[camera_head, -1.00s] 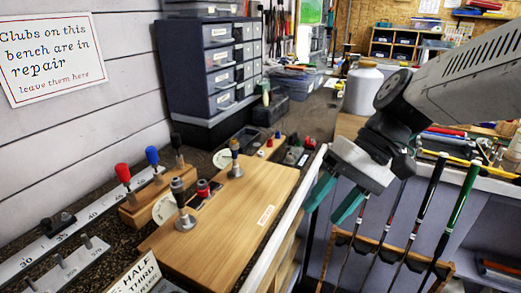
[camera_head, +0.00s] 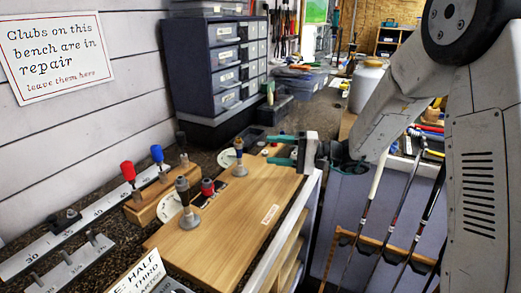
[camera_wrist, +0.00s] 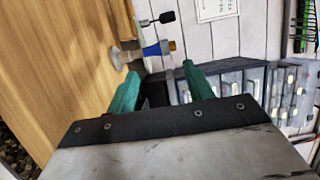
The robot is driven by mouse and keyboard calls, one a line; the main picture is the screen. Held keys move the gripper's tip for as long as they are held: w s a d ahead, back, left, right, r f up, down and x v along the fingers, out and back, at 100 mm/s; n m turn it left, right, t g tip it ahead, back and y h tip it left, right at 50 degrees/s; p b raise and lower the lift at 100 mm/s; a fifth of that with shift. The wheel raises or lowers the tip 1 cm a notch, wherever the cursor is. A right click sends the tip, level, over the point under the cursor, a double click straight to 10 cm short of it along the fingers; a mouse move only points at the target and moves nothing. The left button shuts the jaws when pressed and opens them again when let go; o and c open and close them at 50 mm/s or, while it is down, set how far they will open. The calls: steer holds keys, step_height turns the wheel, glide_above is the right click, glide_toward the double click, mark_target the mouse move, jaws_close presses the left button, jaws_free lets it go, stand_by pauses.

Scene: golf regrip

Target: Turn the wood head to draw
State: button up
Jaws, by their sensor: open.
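My gripper (camera_head: 270,149) is open, with two teal fingers pointing left over the far right part of the wooden board (camera_head: 235,205). Nothing is between them. A far post (camera_head: 239,161) with a blue and gold upper part stands on a round grey foot, left of the fingertips and apart from them. In the wrist view this post (camera_wrist: 156,50) shows beyond the gap between my fingertips (camera_wrist: 160,70). A nearer post (camera_head: 184,195) with a dark top stands on the board. I cannot make out which part is the wood head.
A white dial (camera_head: 170,205) and a red knob (camera_head: 207,187) sit by the nearer post. Red (camera_head: 128,172) and blue (camera_head: 158,154) handled tools stand in a wooden block at left. A drawer cabinet (camera_head: 215,65) stands behind. Clubs (camera_head: 405,185) lean in a rack at right.

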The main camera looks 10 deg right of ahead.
mark_target(260, 149)
steer(key=shift+x, duration=2.35)
jaws_close()
